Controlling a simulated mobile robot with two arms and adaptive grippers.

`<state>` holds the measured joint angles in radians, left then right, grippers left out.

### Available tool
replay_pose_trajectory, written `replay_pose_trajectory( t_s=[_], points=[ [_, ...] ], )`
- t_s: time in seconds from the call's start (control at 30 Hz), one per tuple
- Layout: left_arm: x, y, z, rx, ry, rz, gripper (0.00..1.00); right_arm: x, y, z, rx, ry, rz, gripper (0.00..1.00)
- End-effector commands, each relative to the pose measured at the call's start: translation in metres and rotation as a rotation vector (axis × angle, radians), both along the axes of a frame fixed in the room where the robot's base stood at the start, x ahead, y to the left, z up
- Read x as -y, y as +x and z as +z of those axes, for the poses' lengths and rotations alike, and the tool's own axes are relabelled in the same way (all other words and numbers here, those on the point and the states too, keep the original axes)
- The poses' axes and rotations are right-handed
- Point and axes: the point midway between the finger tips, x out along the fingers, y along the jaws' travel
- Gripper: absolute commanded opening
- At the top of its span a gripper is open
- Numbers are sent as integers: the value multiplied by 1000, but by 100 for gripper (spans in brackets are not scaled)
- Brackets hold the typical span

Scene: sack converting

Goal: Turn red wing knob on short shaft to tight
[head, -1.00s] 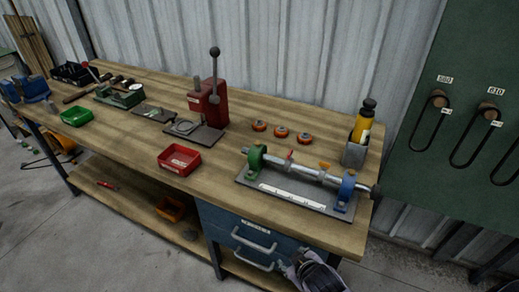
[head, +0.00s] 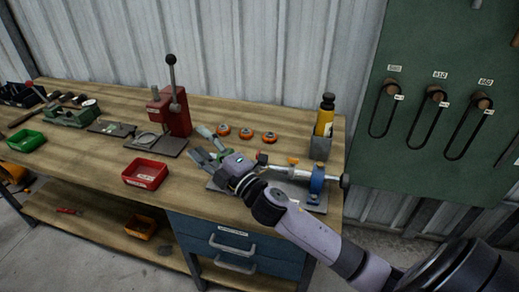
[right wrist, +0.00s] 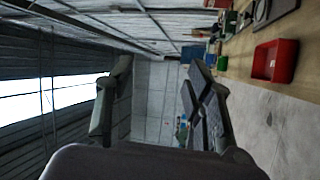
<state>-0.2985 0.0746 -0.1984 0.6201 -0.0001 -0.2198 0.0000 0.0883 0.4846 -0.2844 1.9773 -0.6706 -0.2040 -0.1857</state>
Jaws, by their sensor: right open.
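The shaft fixture lies at the right end of the workbench in the head view. Its metal shaft (head: 300,174), blue bearing block (head: 317,180) and an orange wing knob (head: 293,161) show. My right gripper (head: 200,145) is open and empty, held over the left end of the fixture with its fingers pointing left. My left gripper is not in view.
A red tray (head: 145,173) and a red arbor press (head: 171,112) stand left of the gripper. Several orange-red knobs (head: 246,133) lie behind it. A grey holder (head: 320,148) with a yellow bottle (head: 325,118) stands at the back right. The front bench edge runs below.

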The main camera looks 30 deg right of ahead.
Motion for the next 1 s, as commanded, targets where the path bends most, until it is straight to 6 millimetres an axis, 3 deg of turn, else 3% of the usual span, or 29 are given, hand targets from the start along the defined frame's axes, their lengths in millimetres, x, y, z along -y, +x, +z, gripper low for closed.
replay_pose_trajectory(
  t_s=[0.03,0.13,0.27,0.37,0.47,0.57,0.7,0.83,0.9,1.0],
  points=[
    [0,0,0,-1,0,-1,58,-11,7,26,105,-128,67,48],
    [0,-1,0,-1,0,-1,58,-37,9,57,288,-395,213,48],
    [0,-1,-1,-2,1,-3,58,-55,7,68,459,-763,400,48],
    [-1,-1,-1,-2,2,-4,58,-49,7,61,528,-1056,540,48],
    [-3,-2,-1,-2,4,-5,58,-21,9,47,533,-1343,676,48],
    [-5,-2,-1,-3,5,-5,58,31,11,36,464,-1610,810,48],
    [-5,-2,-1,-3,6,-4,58,121,1,35,269,-1889,977,48],
    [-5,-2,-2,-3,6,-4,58,190,-17,44,76,-2016,1088,48],
    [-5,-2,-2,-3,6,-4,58,213,-27,49,-1,-2045,1129,48],
    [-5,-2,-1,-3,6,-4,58,230,-36,52,-61,-2062,1161,48]
  ],
)
